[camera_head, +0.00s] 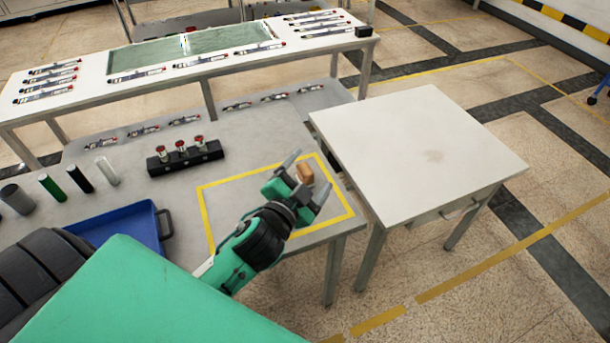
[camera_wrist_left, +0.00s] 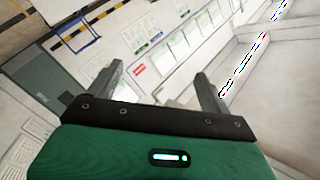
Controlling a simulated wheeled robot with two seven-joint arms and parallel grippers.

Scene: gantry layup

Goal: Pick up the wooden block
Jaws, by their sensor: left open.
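The wooden block (camera_head: 305,172) is a small brown piece inside the yellow-outlined area on the grey table, near its right edge. In the head view my left gripper (camera_head: 309,175) is over that outlined area, and its two fingers show on either side of the block. It is open, and I see no grip on the block. In the left wrist view the open fingers (camera_wrist_left: 160,84) have nothing between them but the far wall and floor; the block is not visible there. My right gripper is not in view.
The grey table (camera_head: 240,140) also holds a black fixture (camera_head: 186,158) with red knobs, a blue tray (camera_head: 128,229) and several cylinders. A bare white table (camera_head: 415,145) stands close on the right. A long white bench (camera_head: 95,90) with tools is behind.

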